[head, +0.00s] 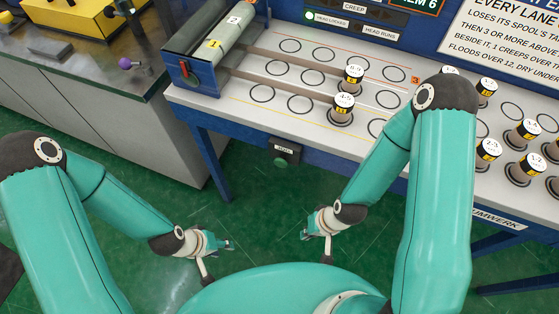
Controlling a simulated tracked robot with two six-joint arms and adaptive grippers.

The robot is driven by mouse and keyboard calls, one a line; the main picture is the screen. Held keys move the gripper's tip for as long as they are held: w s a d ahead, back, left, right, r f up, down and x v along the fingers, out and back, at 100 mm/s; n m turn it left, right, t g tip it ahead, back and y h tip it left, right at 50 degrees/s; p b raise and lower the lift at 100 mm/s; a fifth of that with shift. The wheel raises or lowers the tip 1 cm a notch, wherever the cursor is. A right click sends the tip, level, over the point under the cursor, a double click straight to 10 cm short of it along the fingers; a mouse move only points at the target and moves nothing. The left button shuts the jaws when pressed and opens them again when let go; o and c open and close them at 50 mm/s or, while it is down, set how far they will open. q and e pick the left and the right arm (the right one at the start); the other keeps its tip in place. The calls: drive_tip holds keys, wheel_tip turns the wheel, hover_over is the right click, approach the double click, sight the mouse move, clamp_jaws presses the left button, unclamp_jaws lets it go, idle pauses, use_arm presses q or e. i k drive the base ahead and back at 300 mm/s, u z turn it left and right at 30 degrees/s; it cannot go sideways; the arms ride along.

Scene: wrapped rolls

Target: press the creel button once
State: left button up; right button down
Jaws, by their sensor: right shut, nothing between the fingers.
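A dark box with a small label too blurred to read for certain hangs under the front edge of the white table; it carries a round green button (280,161). I cannot tell for certain that this is the creel button. My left gripper (228,244) is low over the green floor, below and left of the box; its finger opening is too small to tell. My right gripper (305,234) is shut and empty, below and slightly right of the box. Neither gripper touches the button.
The white table (250,97) holds several black-based spools (343,105) with number labels, and printed circles. A panel marked CREEP (354,8) stands behind. A grey cabinet (120,130) is at left. The floor between the grippers and the table is clear.

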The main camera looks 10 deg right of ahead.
sight(281, 162)
drive_tip(key=u, duration=1.5)
drive_tip(key=i, duration=0.1)
drive_tip(key=z, duration=2.8)
drive_tip(key=k, duration=1.75)
drive_tip(key=u, duration=0.85)
drive_tip(key=i, duration=1)
drive_tip(key=z, duration=0.05)
